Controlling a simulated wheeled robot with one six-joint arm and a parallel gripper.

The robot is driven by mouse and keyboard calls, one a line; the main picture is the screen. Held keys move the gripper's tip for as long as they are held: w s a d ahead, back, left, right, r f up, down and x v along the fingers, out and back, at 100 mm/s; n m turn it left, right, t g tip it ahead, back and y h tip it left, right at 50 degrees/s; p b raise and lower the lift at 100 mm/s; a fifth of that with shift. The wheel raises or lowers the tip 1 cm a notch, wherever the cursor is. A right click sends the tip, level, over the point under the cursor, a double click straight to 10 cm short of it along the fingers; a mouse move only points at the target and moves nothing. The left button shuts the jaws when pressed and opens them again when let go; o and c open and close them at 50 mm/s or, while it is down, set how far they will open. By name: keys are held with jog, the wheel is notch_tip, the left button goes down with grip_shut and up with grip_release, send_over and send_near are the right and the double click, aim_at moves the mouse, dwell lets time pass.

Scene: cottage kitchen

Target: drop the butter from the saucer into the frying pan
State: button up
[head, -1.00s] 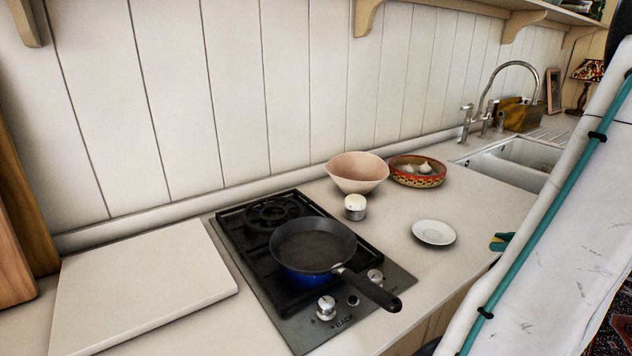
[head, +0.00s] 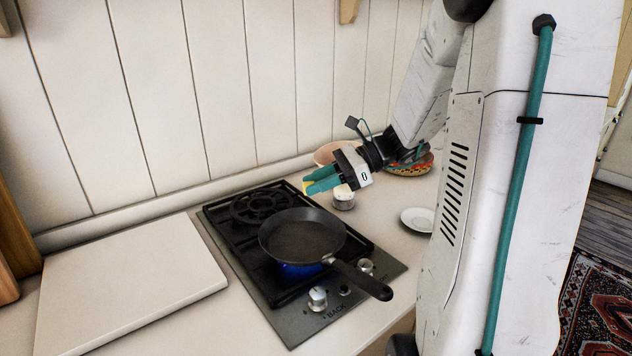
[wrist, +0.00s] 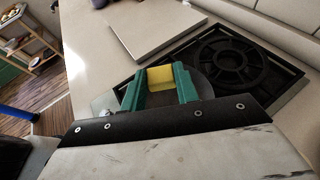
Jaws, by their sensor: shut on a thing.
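My gripper (head: 316,184), with green fingers, is shut on the yellow butter (wrist: 160,79). In the wrist view the butter sits between the two fingertips. In the head view only a small yellow edge of it shows at the fingertips. The gripper is in the air above the far right side of the dark frying pan (head: 300,237). The pan stands on the front burner with a blue flame under it, and its black handle points to the front right. The white saucer (head: 418,219) lies on the counter right of the hob and looks empty.
The gas hob (head: 283,318) has a bare rear burner and knobs at its front. A white board (head: 130,285) lies to the left.

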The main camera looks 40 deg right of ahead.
jog(key=shift+a+f, duration=0.1)
jog(key=shift+a, duration=0.15)
jog(key=shift+w+f, duration=0.1)
jog(key=shift+f, duration=2.75)
jog(key=o, duration=0.7)
jog(key=v, duration=0.8)
